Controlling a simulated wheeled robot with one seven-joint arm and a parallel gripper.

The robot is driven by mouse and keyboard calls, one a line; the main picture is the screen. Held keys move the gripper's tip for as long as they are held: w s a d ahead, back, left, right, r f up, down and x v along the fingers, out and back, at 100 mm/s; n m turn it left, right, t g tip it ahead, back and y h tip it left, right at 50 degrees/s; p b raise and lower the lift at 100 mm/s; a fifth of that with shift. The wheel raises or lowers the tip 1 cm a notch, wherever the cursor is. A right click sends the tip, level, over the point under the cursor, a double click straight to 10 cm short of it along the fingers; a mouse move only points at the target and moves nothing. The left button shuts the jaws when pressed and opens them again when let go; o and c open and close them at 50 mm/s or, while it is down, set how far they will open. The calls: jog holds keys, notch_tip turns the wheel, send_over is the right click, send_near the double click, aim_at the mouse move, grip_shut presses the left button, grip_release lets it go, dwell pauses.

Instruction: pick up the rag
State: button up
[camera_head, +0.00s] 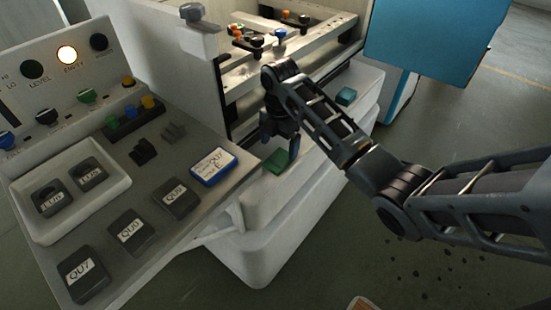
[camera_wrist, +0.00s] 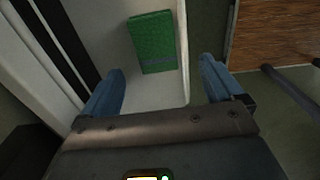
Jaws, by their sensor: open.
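A flat green rectangular cloth-like piece, which looks like the rag (camera_head: 277,161), lies on the white ledge (camera_head: 262,195) of the machine. My gripper (camera_head: 281,142) points down just above the rag in the head view. In the wrist view my gripper (camera_wrist: 164,78) is open, with the rag ahead of the gap between its two blue-grey fingers. Nothing is between the fingers.
A smaller teal block (camera_head: 346,95) sits farther along the ledge. A control panel with labelled dark blocks, a white tray (camera_head: 117,190) and a blue-edged box (camera_head: 213,167) stands left. The machine wall (camera_head: 175,62) rises beside the ledge.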

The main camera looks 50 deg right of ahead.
aim_at(277, 160)
jog(key=f, duration=0.6)
jog(key=shift+w+a+p, duration=0.2)
jog(key=shift+w+p, duration=0.1)
jog(key=shift+p, duration=0.05)
jog(key=c, duration=1.2)
jog(key=shift+r, duration=0.15)
jog(key=shift+r, duration=0.6)
notch_tip(277, 160, up, 3)
jog(key=s+d+r, duration=0.4)
jog(key=s+d, duration=0.1)
jog(key=s+d+r, duration=0.2)
jog(key=s+d, duration=0.1)
jog(key=shift+d+r+b, duration=0.2)
jog(key=shift+r+b, duration=0.1)
jog(key=shift+b, duration=0.05)
